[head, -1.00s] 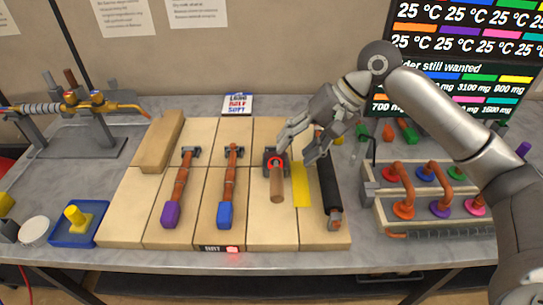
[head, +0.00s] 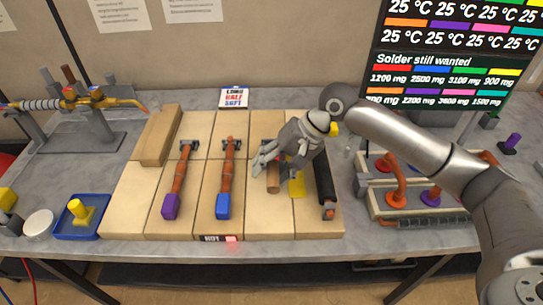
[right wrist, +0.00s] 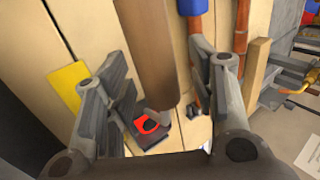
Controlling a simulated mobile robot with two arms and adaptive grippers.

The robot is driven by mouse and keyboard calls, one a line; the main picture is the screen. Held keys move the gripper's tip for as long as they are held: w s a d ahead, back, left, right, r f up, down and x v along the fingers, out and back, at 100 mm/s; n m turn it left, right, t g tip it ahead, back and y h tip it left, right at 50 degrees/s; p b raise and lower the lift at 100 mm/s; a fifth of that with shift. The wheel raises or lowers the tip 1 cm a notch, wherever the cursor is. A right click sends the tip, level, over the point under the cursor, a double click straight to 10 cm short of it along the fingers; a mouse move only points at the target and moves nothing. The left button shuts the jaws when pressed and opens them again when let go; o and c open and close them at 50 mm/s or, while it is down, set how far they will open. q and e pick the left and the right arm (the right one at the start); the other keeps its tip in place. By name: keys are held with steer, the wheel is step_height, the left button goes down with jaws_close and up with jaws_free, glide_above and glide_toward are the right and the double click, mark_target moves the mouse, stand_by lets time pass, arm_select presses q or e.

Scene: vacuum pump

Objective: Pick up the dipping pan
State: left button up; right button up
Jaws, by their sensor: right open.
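The dipping pan lies on the pale wooden board, its wooden handle (head: 273,184) pointing toward the front edge. In the head view my right gripper (head: 271,168) mostly covers its dark square head. In the right wrist view the brown handle (right wrist: 146,55) runs between the two open fingers (right wrist: 158,82), with a visible gap on each side. The dark pan head with a red ring (right wrist: 148,125) shows below the handle, between the fingers. The gripper is open and holds nothing. My left gripper is not in view.
Copper tubes with a purple block (head: 170,206) and a blue block (head: 223,206) lie left of the pan. A yellow strip (head: 297,186) and a black roller (head: 323,178) lie to its right. A lit HOT sign (head: 219,238) sits at the front edge.

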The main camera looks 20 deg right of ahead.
jaws_close()
stand_by(0.3)
steer(key=shift+w+r, duration=0.1)
steer(key=shift+r, duration=0.05)
